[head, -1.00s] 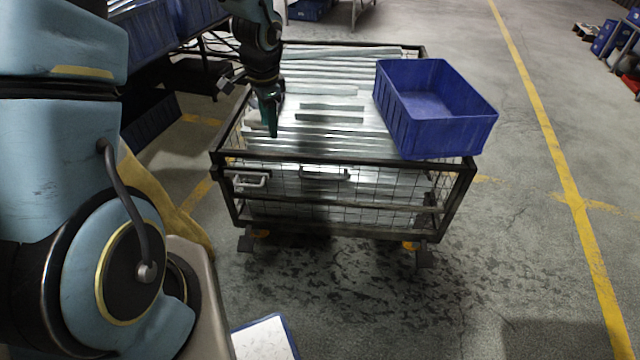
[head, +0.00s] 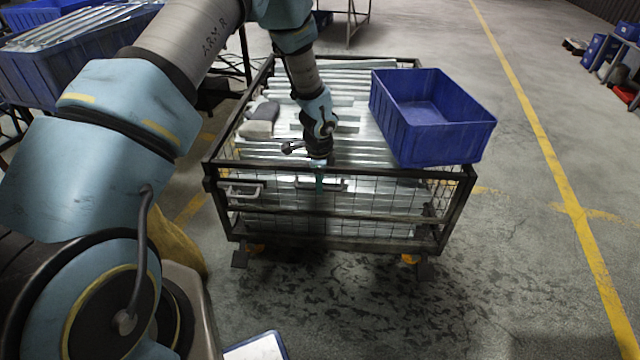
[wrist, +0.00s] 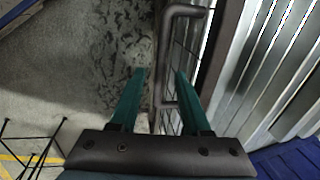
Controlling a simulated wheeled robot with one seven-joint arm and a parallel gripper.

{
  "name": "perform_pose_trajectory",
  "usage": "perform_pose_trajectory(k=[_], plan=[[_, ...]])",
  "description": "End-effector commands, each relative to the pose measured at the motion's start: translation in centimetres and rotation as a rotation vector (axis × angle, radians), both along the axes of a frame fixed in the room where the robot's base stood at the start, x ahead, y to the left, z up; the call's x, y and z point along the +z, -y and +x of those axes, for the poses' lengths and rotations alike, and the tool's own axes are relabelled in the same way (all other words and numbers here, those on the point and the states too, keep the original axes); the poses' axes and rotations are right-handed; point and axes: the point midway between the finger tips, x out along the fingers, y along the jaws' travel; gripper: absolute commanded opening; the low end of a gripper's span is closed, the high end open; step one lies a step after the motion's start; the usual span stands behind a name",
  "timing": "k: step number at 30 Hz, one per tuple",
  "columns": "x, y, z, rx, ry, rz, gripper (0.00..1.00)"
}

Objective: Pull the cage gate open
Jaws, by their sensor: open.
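The dark-framed mesh cage (head: 340,216) is filled with long galvanized brackets, and its front gate side faces me. A bar handle (head: 335,186) sits at the middle of the front's top edge. A second, lighter handle (head: 240,192) is at the front's left end. My gripper (head: 320,184) points down at the middle handle and partly hides it. In the wrist view, my gripper (wrist: 160,72) is open, with the handle bar (wrist: 164,55) running between its two teal fingers. I cannot tell whether either finger touches it. The gate looks closed.
A blue crate (head: 440,140) sits on the cage's right side. A grey block-like object (head: 262,118) lies on the brackets at left. More blue bins (head: 50,75) stand far left. The floor (head: 400,310) in front of the cage looks clear, apart from a blue-edged white item (head: 258,347).

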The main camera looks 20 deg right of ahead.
Motion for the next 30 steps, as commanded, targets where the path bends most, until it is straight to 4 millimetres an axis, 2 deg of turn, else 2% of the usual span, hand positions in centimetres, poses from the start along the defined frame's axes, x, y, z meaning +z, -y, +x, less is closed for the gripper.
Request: perform_pose_trajectory(k=[4,14,26,30], plan=[[-1.15,0.09,0.21,0.0,0.0,0.001,0.47],[-1.4,0.11,0.26,0.001,0.0,0.0,0.47],[-1.39,0.11,0.25,0.001,0.0,0.0,0.02],[-1.38,0.11,0.25,0.001,0.0,0.0,0.0]])
